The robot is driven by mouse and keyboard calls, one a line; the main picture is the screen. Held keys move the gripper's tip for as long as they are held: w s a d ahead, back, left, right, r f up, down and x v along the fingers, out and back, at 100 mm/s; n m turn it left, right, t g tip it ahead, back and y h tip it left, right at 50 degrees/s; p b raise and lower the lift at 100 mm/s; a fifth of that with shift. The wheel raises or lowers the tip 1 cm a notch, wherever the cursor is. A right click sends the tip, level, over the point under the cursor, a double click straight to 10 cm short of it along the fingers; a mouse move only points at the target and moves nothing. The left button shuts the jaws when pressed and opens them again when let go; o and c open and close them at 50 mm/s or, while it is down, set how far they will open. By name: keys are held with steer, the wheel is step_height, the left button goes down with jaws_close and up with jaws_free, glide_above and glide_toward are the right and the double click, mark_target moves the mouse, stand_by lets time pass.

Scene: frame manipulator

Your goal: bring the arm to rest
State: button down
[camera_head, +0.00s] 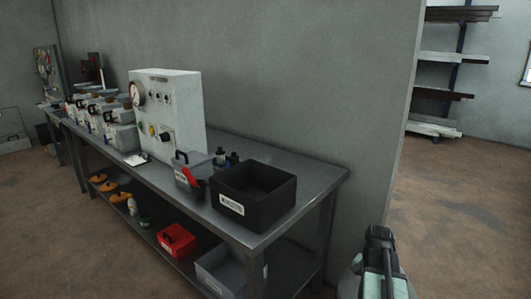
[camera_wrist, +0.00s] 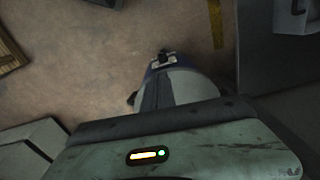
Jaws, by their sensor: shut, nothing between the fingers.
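Part of my own arm (camera_head: 382,265) shows at the lower right of the head view, to the right of the workbench and apart from it. It is a dark, bulky link standing up from the bottom edge. No fingertips can be made out there. The wrist view looks down over a worn greenish-grey panel with an orange and green light, likely part of my own body. Beyond it are a rounded pale and dark-blue form and brown floor. No fingers or held thing show in the wrist view.
A metal workbench (camera_head: 325,176) runs along the grey wall, with a black bin (camera_head: 228,203) near its closest end and a gauge box (camera_head: 180,95) farther back. A red box (camera_head: 176,240) sits on its lower shelf. Open floor (camera_head: 460,210) lies to the right.

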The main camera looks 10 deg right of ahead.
steer(key=w+a+n, duration=0.2)
steer(key=a+n, duration=0.3)
steer(key=a, duration=1.1)
steer(key=w+a+n, duration=0.2)
steer(key=a+n, duration=0.4)
steer(key=a, duration=1)
step_height(320, 180, up, 19)
steer(key=p, duration=1.8)
steer(key=shift+w+n+p, duration=0.2)
steer(key=shift+n+p, duration=0.15)
steer(key=shift+n, duration=0.05)
steer(key=shift+f, duration=0.1)
